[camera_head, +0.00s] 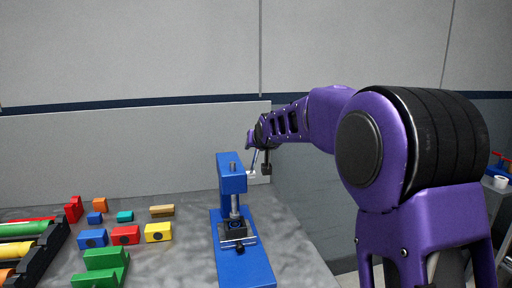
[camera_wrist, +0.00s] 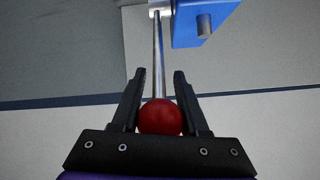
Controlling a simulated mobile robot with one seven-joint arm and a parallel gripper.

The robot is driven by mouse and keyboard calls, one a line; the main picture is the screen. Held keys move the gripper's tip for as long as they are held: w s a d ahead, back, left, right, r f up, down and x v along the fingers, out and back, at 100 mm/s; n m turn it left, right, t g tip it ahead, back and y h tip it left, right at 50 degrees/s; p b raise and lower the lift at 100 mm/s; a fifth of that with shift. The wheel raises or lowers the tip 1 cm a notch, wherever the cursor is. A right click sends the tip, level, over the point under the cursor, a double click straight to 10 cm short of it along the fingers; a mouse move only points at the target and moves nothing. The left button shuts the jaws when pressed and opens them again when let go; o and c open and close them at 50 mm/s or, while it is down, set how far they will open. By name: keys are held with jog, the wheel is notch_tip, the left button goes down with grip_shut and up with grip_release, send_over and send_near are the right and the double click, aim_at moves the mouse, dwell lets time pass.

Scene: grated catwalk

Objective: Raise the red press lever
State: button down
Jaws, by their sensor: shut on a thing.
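The blue press (camera_head: 232,184) stands upright on the grey worktop, with a blue base plate and a dark block under its ram. Its lever is a thin silver rod (camera_head: 254,161) that slants upward from a hub on the right of the press head. My gripper (camera_wrist: 159,78) is shut on the lever's red ball knob (camera_wrist: 160,117), with the fingers on either side of it and the rod running out between them. In the head view my gripper (camera_head: 262,158) is right of and above the press head, and the knob is hidden there.
Several coloured blocks, among them a green one (camera_head: 103,268) and a yellow one (camera_head: 158,232), lie left of the press. A black rack (camera_head: 47,252) with coloured cylinders is at the far left. The wall (camera_head: 130,55) stands behind. Space above the worktop is clear.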

jog(key=shift+s+f, duration=0.1)
jog(key=shift+f, duration=0.3)
jog(key=c, duration=0.8)
grip_release()
jog(key=o, duration=0.4)
jog(key=shift+c, duration=0.2)
jog(key=shift+r, duration=0.15)
jog(key=shift+r, duration=0.1)
